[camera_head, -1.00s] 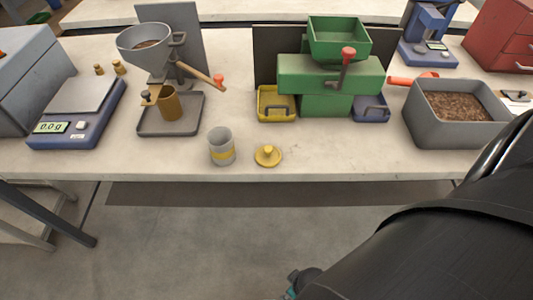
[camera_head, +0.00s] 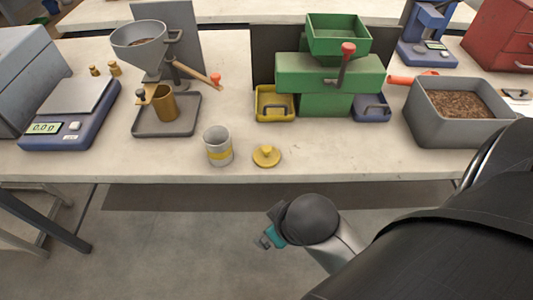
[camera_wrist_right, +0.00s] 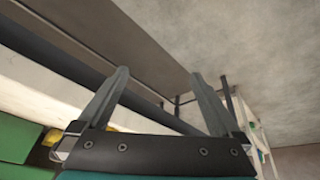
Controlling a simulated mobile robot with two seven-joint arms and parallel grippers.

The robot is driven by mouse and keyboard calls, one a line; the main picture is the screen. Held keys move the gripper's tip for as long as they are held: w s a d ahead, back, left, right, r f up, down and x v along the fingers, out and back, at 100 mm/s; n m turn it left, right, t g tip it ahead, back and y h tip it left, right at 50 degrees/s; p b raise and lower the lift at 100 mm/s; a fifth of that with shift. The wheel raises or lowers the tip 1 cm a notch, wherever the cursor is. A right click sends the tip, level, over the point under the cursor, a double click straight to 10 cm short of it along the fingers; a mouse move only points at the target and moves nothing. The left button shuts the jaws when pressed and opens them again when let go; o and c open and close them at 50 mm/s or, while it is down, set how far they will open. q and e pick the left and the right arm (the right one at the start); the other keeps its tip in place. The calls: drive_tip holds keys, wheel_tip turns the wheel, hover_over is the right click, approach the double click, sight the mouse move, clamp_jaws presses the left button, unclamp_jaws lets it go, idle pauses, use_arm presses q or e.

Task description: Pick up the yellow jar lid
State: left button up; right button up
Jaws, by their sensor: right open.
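The yellow jar lid (camera_head: 267,156) lies flat near the front edge of the bench, with its round knob up. A grey jar (camera_head: 218,146) with a yellow band stands upright just left of it, apart from it. My right arm comes in from the lower right in the head view, and its wrist is in front of and below the bench edge, short of the lid. The right gripper's fingers (camera_wrist_right: 158,95) are spread with nothing between them in the right wrist view. The lid cannot be made out for certain there. My left gripper is in neither view.
The bench top (camera_head: 330,160) is clear right of the lid. Behind stand a green machine (camera_head: 328,75) with a yellow tray (camera_head: 275,104), and a funnel stand (camera_head: 166,122). A scale (camera_head: 70,115) is at left, a grey bin of pellets (camera_head: 455,128) at right.

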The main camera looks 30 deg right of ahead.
drive_tip(key=w+r+t, duration=0.2)
drive_tip(key=w+r, duration=0.2)
drive_tip(key=w+r+t, duration=0.3)
drive_tip(key=w, duration=0.2)
drive_tip(key=w+r+t, duration=0.2)
drive_tip(key=w+r, duration=0.2)
drive_tip(key=w, duration=0.1)
drive_tip(key=shift+w+d+r+n+t+h, duration=0.2)
drive_tip(key=shift+r+n+t+h, duration=0.1)
drive_tip(key=shift+h, duration=0.1)
drive_tip(key=w+a+r+n+t+y, duration=0.25)
drive_tip(key=w+r+t, duration=0.35)
drive_tip(key=r, duration=0.6)
drive_tip(key=s+a+r+n+g+y, duration=0.3)
drive_tip(key=a+r+n+y, duration=1.05)
drive_tip(key=n+y, duration=0.4)
drive_tip(key=s+a+f+n+g, duration=0.4)
drive_tip(key=s+a+n+g, duration=0.1)
drive_tip(key=n+g, duration=0.6)
drive_tip(key=g+h, duration=0.4)
drive_tip(key=h, duration=1.5)
hover_over(266, 148)
wheel_tip(266, 148, down, 13)
drive_tip(key=shift+m, duration=0.4)
wheel_tip(266, 148, down, 15)
drive_tip(key=b, duration=0.2)
drive_tip(key=shift+b, duration=0.4)
